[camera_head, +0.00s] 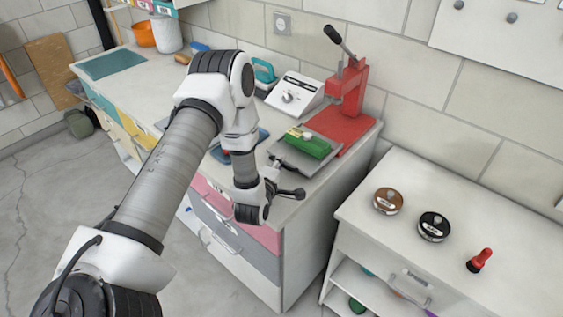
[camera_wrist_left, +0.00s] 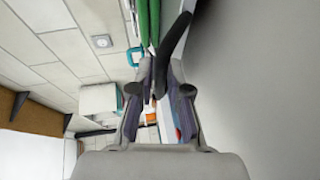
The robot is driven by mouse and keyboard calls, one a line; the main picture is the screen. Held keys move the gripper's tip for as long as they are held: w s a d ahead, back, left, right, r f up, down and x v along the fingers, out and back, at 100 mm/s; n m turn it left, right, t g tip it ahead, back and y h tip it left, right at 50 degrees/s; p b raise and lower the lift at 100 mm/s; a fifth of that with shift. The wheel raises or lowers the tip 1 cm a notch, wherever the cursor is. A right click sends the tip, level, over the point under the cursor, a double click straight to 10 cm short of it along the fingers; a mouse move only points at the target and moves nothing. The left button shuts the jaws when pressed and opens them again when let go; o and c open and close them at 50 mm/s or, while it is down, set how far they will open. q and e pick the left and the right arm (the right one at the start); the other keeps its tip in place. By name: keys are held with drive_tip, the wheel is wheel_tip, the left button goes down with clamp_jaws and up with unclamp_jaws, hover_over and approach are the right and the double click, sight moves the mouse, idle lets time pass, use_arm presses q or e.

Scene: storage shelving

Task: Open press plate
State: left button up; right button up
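The press on the counter has a red stand (camera_head: 347,92) with a black lever, a red base and a grey plate (camera_head: 326,162) in front. A green block (camera_head: 307,143) lies on the plate; green also shows at the top of the left wrist view (camera_wrist_left: 148,22). My left gripper (camera_head: 282,178) is at the plate's front edge, beside a dark handle. In the left wrist view its fingers (camera_wrist_left: 160,90) stand apart, with a black curved handle (camera_wrist_left: 172,50) between them. I cannot tell whether they touch it. My right gripper is out of view.
A white device with a dial (camera_head: 294,93) and a teal-handled item (camera_head: 264,74) stand behind the plate. A lower white cabinet (camera_head: 480,225) at right holds a brown round tin (camera_head: 388,200), a black one (camera_head: 433,226) and a red stamp (camera_head: 480,260).

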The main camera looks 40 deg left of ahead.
use_arm(q)
drive_tip(key=shift+o, duration=0.5)
drive_tip(key=shift+a, duration=0.15)
drive_tip(key=shift+s, duration=0.1)
drive_tip(key=v, duration=1.2)
